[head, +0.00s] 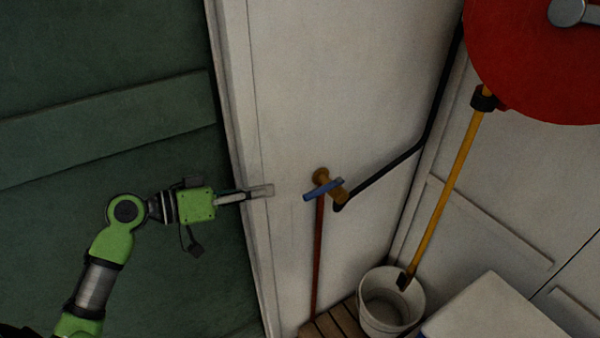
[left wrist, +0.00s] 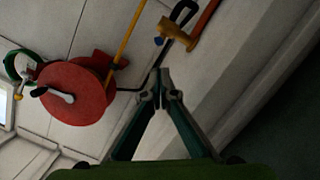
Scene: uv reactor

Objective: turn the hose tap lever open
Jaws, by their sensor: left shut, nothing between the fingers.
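The hose tap is on the pale wall in the middle of the head view. Its blue lever (head: 323,189) lies across a brass body (head: 338,192). In the left wrist view the brass body (left wrist: 172,27) is near the top, and a small bit of the blue lever (left wrist: 159,41) shows beside it. My left gripper (head: 268,190) is shut and empty. It points right, to the left of the lever and apart from it. Its closed fingertips (left wrist: 164,72) show below the tap in the left wrist view. My right gripper is not in view.
A black pipe (head: 400,159) and a red-brown pipe (head: 318,260) run from the tap. A white bucket (head: 377,318) stands below on wooden slats (head: 335,322). A yellow pole (head: 446,190) and a red reel (head: 540,70) are at right. A green door (head: 110,60) is at left.

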